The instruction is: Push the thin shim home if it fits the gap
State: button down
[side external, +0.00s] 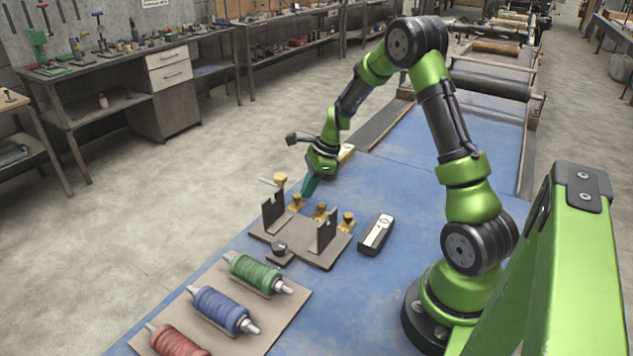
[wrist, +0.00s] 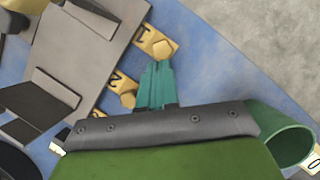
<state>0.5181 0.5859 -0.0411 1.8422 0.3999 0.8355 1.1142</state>
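My gripper (side external: 309,190) is low over the table behind the grey plate, its teal fingers pointing down. In the wrist view the fingers (wrist: 158,66) lie close together, with nothing seen between them. Their tips are near a brass piece marked 1 (wrist: 161,46); I cannot tell if they touch it. Several knobbed brass pieces (side external: 320,211) stand along the plate's back edge. One marked 2 (wrist: 127,99) is left of the fingers. The grey plate (side external: 318,256) carries two dark upright brackets (side external: 273,212) with a wide space between them. I cannot tell which piece is the thin shim.
A black device with a pale face (side external: 376,234) lies right of the plate. A board (side external: 285,312) with green, blue and red spools is in front. A small dark knob block (side external: 280,252) sits at the plate's front edge.

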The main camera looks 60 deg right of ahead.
jog(key=s+d, duration=0.3)
jog(key=shift+d+r, duration=0.1)
jog(key=shift+r, duration=0.2)
jog(key=v, duration=0.8)
jog(key=s+a+r+n+t, duration=0.1)
jog(key=s+a+r+n, duration=0.3)
jog(key=a+n, duration=0.3)
jog(key=s+a+r+n+t, duration=0.1)
jog(key=s+a+r+n, duration=0.3)
jog(key=a+n, duration=0.4)
jog(key=s+a+r+n+t+h, duration=0.1)
jog(key=s+a+r+n, duration=0.3)
jog(key=a+n, duration=0.4)
jog(key=shift+a+r+t, duration=0.5)
jog(key=shift+a+r, duration=0.4)
jog(key=shift+a, duration=0.3)
jog(key=c, duration=1.8)
grip_release()
jog(key=shift+c, duration=0.2)
